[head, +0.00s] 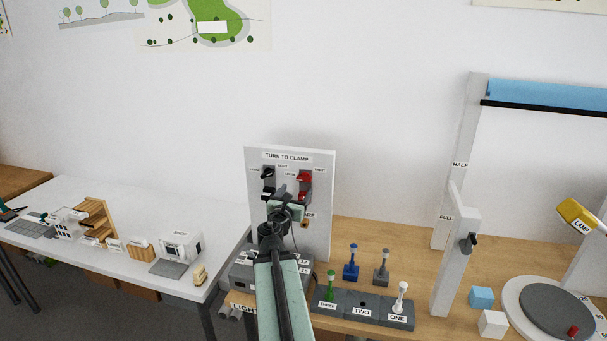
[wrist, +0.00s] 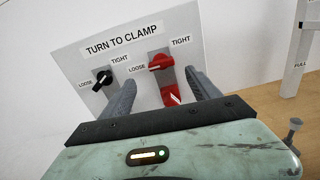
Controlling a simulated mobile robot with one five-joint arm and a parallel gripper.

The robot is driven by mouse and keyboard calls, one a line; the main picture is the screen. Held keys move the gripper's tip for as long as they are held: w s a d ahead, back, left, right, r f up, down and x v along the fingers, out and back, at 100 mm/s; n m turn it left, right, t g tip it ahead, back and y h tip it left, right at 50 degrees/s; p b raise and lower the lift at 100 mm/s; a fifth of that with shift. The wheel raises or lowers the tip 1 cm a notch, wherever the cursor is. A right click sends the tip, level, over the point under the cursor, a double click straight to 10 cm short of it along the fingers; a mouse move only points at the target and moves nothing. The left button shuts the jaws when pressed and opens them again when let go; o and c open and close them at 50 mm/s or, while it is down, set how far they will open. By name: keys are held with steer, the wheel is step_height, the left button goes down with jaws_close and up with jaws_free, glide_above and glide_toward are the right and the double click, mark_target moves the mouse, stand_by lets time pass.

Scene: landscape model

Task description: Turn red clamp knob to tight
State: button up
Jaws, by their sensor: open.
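An upright white panel (head: 318,220) is headed "TURN TO CLAMP". The red clamp knob (wrist: 160,62) is on its right side, with LOOSE to its left and TIGHT to its upper right. Its handle points left, towards LOOSE. A red part with a white mark (wrist: 171,96) is just below the knob. The red knob also shows in the head view (head: 304,176). A black knob (wrist: 103,77) is to the left, with its own LOOSE and TIGHT labels. My gripper (wrist: 160,77) is open in front of the panel, its fingers either side of the red parts. No contact is visible.
Below the panel, a dark block (head: 362,308) labelled THREE, TWO, ONE holds pegs, with blue and grey pegs behind. A white post (head: 452,255) stands to the right. A white table (head: 120,210) with small models is at left.

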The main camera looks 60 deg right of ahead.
mark_target(303, 180)
steer(key=shift+n, duration=0.4)
steer(key=x, duration=0.8)
steer(key=shift+d+r, duration=0.2)
steer(key=shift+r, duration=0.05)
steer(key=c, duration=1.4)
steer(key=shift+o, duration=0.2)
